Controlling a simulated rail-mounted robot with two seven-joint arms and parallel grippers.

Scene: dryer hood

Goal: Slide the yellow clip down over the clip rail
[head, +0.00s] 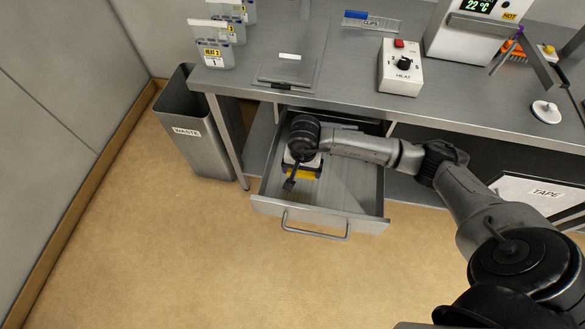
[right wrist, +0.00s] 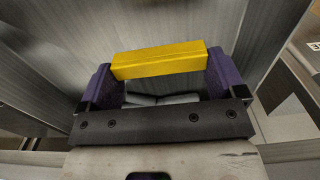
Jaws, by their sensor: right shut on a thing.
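The yellow clip (head: 299,175) is low inside the open drawer in the head view. It also shows as a yellow bar (right wrist: 160,60) across the right wrist view. My right gripper (right wrist: 160,78) is shut on it, with a purple-padded finger at each end of the bar. In the head view my right wrist covers part of the gripper and clip. A rail labelled CLIPS (head: 385,23), with a blue part at its left, lies at the back of the bench, well away from the clip. My left gripper is not in view.
The open drawer (head: 345,202) has walls around my right gripper, with the bench (head: 340,90) above its back. On the bench are a HEAT switch box (head: 400,75), a flat plate (head: 285,70) and several labelled packs (head: 214,55). A waste bin (head: 195,140) stands left.

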